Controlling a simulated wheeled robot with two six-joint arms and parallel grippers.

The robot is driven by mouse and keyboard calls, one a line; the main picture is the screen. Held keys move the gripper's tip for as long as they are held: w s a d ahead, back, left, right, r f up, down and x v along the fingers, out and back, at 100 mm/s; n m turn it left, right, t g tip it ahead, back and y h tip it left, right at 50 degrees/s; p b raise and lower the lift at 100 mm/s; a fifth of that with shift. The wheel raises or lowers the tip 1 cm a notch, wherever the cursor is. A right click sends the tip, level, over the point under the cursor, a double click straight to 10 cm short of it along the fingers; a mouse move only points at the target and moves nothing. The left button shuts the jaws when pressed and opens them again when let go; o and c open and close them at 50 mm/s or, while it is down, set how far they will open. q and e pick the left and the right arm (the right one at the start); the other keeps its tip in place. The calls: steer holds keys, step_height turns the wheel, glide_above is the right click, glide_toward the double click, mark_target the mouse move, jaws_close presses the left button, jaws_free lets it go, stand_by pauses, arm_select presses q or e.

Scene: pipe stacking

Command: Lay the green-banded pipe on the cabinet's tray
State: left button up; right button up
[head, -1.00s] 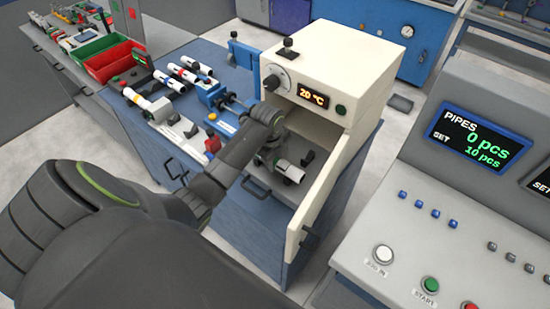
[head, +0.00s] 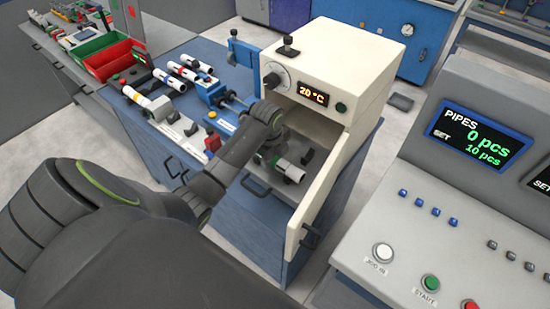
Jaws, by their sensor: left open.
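The green-banded pipe (head: 290,171), short and white with a dark end, lies on the cabinet's tray (head: 262,201), the grey pull-out shelf with a handle in front of the open cream cabinet (head: 330,72). My left gripper (head: 268,158) is at the pipe's left end, low over the tray. My own wrist hides most of its fingers and part of the pipe, so I cannot tell whether they touch. The gripper is open. My right gripper is out of view.
The cabinet door (head: 318,195) stands open at the right of the tray. Several banded pipes (head: 191,75) lie on the blue bench to the left, near a blue clamp device (head: 215,93). Red and green bins (head: 108,60) stand further left. A control console (head: 440,210) is at the right.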

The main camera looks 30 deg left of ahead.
arm_select(q)
step_height(320, 180, up, 11)
steer(key=s, duration=0.2)
step_height(320, 180, up, 6)
steer(key=p, duration=0.6)
glide_above(271, 164)
steer(key=s, duration=0.1)
steer(key=shift+f, duration=0.2)
steer(key=shift+f, duration=0.1)
